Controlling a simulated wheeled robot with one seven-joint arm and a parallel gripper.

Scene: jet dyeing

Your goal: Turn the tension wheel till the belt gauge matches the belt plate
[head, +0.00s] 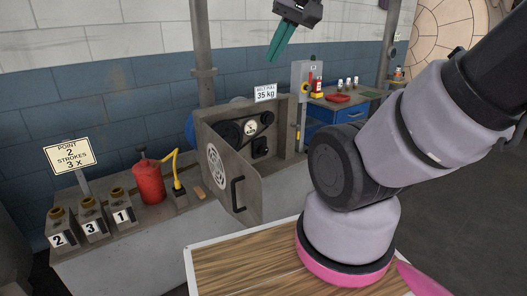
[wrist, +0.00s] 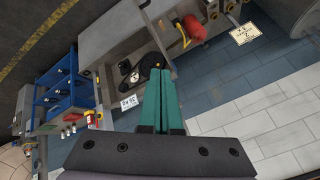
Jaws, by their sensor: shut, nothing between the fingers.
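The belt plate (head: 265,93), reading "BELT PULL 35 kg", stands on top of an open grey housing (head: 286,120). Inside is a black belt on pulleys (head: 230,132) with a small round white gauge (head: 251,128); its reading is too small to make out. A black part (head: 260,147) sits below the belt; I cannot tell whether it is the tension wheel. My gripper (head: 273,56) has green fingers, shut and empty, in the air above and behind the housing in the picture. In the wrist view, my fingers (wrist: 159,74) partly cover the housing; the plate (wrist: 128,102) shows beside them.
The housing door (head: 228,178) hangs open toward the front with a black handle. Left on the bench are a red can (head: 149,182), a yellow-handled part (head: 178,175), numbered blocks (head: 93,226) and a sign (head: 74,155). A blue cabinet (head: 340,112) stands behind right.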

